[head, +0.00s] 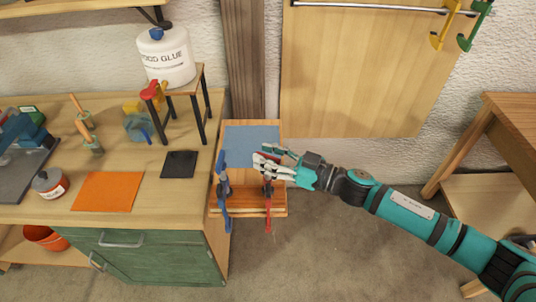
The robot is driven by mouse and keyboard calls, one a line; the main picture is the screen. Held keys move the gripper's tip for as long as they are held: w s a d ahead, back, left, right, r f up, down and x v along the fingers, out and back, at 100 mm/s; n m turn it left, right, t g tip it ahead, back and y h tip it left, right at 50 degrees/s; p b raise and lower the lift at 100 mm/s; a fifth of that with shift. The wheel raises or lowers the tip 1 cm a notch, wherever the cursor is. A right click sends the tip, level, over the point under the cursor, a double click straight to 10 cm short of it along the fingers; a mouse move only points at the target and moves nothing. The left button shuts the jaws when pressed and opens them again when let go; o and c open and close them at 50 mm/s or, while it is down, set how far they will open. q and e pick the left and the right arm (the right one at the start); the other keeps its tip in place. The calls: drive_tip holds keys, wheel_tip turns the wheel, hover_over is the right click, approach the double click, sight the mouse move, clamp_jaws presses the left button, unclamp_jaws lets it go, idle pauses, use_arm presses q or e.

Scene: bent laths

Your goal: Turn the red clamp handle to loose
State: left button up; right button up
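The red clamp (268,213) is at the front right of a small wooden stand, its bar hanging below the front edge. A blue clamp (225,207) is at the stand's front left. My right gripper (259,157) comes in from the right, over the stand above the red clamp. Its fingers look spread apart, and the lower one covers the upper part of the red clamp. I cannot tell whether a finger touches the red handle, or how the handle is turned. My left gripper is not in view.
The wooden stand (277,130) with a blue-grey panel (250,137) adjoins the workbench (150,210). On the bench are a glue jug (166,62) on a small rack, an orange sheet (106,191) and a dark square (179,164). Floor is clear below my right arm.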

clamp_jaws()
